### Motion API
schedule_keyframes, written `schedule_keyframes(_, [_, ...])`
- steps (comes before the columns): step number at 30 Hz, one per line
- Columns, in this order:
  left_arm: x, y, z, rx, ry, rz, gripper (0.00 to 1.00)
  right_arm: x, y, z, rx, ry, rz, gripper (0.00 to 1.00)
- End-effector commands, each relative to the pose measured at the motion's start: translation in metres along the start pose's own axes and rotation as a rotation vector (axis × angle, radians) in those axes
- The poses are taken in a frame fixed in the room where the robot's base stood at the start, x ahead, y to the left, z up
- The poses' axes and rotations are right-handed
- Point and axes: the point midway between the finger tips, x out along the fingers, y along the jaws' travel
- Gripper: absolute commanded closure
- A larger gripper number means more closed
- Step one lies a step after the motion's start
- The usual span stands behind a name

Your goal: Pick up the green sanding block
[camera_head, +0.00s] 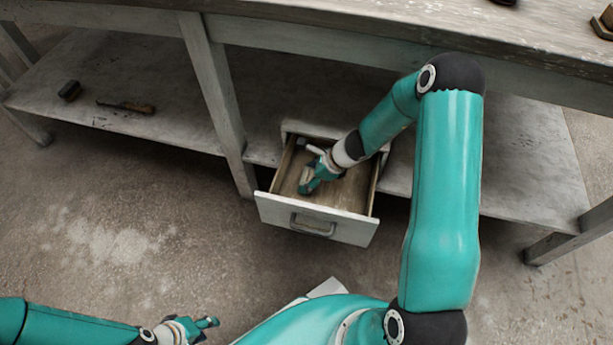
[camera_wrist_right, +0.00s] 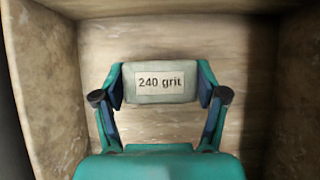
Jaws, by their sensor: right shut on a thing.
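The sanding block (camera_wrist_right: 160,97) is a pale grey-green block with a white label reading "240 grit". In the right wrist view it sits between the two fingers of my right gripper (camera_wrist_right: 160,84), which is shut on it from both sides. In the head view my right gripper (camera_head: 311,184) reaches down into an open drawer (camera_head: 275,212), and the block is mostly hidden by it. I cannot tell whether the block touches the drawer floor. My left gripper (camera_head: 207,323) is low at the bottom left, over the floor, away from the drawer; its finger opening is unclear.
The drawer has wooden walls close around my right gripper. The worktop (camera_head: 330,22) overhangs above and behind it. A dark block (camera_head: 70,90) and a dark tool (camera_head: 125,106) lie on the lower shelf (camera_head: 165,130) at left. The floor at left is clear.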

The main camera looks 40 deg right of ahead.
Motion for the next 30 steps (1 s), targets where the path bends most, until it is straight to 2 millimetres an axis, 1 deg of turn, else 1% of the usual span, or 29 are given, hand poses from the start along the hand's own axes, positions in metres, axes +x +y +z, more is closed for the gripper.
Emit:
schedule_keyframes(1, [0.009, -0.003, 0.0, 0.0, 0.0, 0.0, 0.6, 0.004, 0.005, -0.002, 0.0, 0.0, 0.001, 0.63])
schedule_keyframes(3, [0.015, -0.005, 0.0, 0.0, 0.0, 0.0, 0.6, 0.004, 0.012, -0.003, -0.001, 0.001, 0.0, 0.63])
schedule_keyframes(5, [-0.002, 0.001, 0.0, -0.001, -0.001, 0.0, 0.6, -0.014, 0.011, 0.008, -0.002, 0.002, -0.002, 0.63])
schedule_keyframes(11, [-0.027, 0.01, 0.0, 0.0, 0.001, 0.0, 0.6, -0.043, 0.011, 0.027, -0.001, 0.001, -0.002, 0.63])
schedule_keyframes(18, [-0.063, 0.023, 0.0, 0.0, 0.0, 0.0, 0.6, -0.088, 0.011, 0.056, 0.0, 0.001, -0.001, 0.63])
schedule_keyframes(21, [-0.073, 0.026, 0.0, 0.0, 0.0, 0.0, 0.6, -0.101, 0.011, 0.064, 0.0, 0.001, -0.001, 0.63])
schedule_keyframes(24, [-0.08, 0.029, 0.001, 0.0, 0.0, 0.0, 0.6, -0.109, 0.011, 0.07, 0.0, 0.001, 0.0, 0.63])
schedule_keyframes(30, [-0.085, 0.03, 0.001, 0.0, 0.0, 0.0, 0.6, -0.116, 0.011, 0.074, 0.001, 0.001, 0.0, 0.63])
